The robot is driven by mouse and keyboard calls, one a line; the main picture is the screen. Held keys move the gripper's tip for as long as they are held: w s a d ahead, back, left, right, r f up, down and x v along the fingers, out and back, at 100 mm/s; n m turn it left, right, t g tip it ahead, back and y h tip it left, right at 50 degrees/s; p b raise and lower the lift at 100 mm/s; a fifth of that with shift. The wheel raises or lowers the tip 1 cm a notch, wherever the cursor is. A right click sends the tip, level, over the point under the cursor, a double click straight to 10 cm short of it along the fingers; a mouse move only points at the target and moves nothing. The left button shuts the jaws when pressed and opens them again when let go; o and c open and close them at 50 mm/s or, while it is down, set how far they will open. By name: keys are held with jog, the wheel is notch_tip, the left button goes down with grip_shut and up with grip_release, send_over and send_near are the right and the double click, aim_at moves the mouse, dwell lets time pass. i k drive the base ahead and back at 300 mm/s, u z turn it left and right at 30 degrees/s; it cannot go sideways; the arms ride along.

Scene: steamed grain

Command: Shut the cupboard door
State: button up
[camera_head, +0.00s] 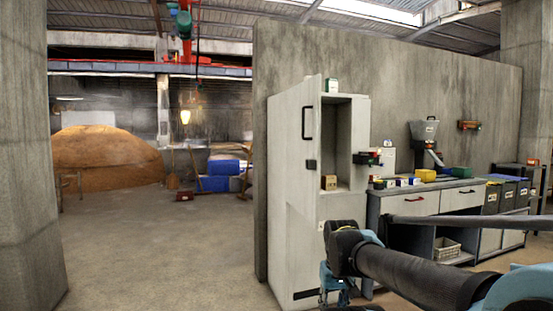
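The tall pale grey cupboard (360,110) stands against the concrete wall, right of the middle. Its door (290,170) is open and swung out to the left. A black handle (307,122) is on the door's upper part. The opening shows a shelf with a small brown box (328,182) on it. My arm comes in from the lower right in front of the cupboard's lower part. My gripper (338,292) hangs down at the bottom edge, in front of the cupboard in the picture. Its fingertips are not clear, and contact with the door cannot be told.
A workbench (408,204) with drawers stands right of the cupboard, with small boxes and a yellow container (425,175) on top. A small box (332,85) sits on the cupboard. A concrete pillar (28,160) is at far left. The floor (165,245) left of the cupboard is clear.

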aim_at(303, 99)
jog(key=u, duration=0.05)
jog(key=i, duration=1)
jog(key=z, duration=0.55)
jog(key=k, duration=0.7)
jog(key=u, duration=0.45)
